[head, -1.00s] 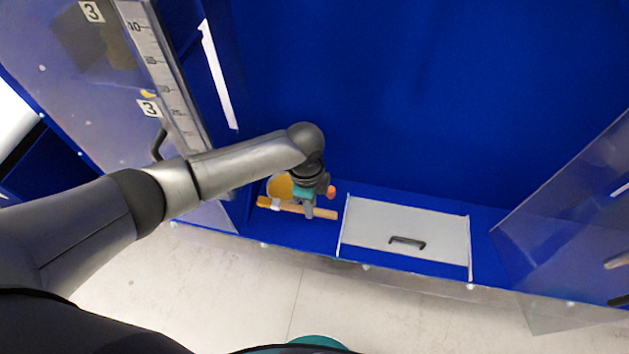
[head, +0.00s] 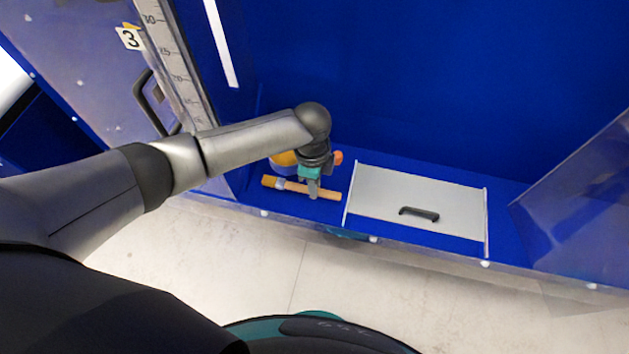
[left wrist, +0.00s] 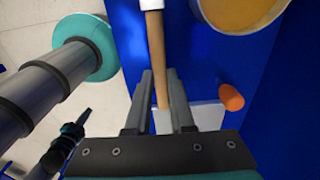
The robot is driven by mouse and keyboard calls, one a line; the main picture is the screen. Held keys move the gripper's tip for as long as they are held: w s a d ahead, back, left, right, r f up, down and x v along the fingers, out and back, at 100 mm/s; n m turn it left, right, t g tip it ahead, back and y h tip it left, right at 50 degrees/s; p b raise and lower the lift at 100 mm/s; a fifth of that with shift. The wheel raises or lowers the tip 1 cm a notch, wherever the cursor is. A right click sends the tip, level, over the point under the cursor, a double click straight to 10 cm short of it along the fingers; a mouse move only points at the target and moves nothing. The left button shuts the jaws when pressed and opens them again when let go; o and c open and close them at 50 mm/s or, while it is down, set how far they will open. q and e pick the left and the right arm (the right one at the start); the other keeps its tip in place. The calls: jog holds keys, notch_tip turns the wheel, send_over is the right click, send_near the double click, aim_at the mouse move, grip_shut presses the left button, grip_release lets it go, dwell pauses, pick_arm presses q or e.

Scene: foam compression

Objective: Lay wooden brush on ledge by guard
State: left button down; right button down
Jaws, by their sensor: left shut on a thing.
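The wooden brush (head: 326,194) lies lengthwise along the blue ledge (head: 253,197) in the head view, with its bristle end to the left. My left gripper (head: 313,193) reaches down from above and is shut on the brush handle. In the left wrist view the handle (left wrist: 157,48) runs between the two fingers (left wrist: 161,98), with a pale ferrule at the top edge. Whether the brush touches the ledge is hard to tell. A pale panel with a black handle (head: 416,198), perhaps the guard, is just right of the brush. A small dark, teal-banded part (left wrist: 66,138), perhaps my right gripper, shows in the left wrist view.
A round tub with orange contents (head: 283,161) stands behind the brush, partly hidden by my gripper. A small orange piece (head: 338,157) is right of the gripper. Clear panels stand at left and right. A blue wall (head: 430,70) rises behind.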

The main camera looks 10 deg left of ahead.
pick_arm(q)
jog(key=shift+f, duration=0.5)
jog(key=shift+f+b, duration=0.5)
jog(key=c, duration=0.7)
grip_release()
notch_tip(320, 180, up, 15)
jog(key=p, duration=0.3)
jog(key=shift+a+r, duration=0.15)
jog(key=shift+a, duration=0.15)
jog(key=shift+d, duration=0.1)
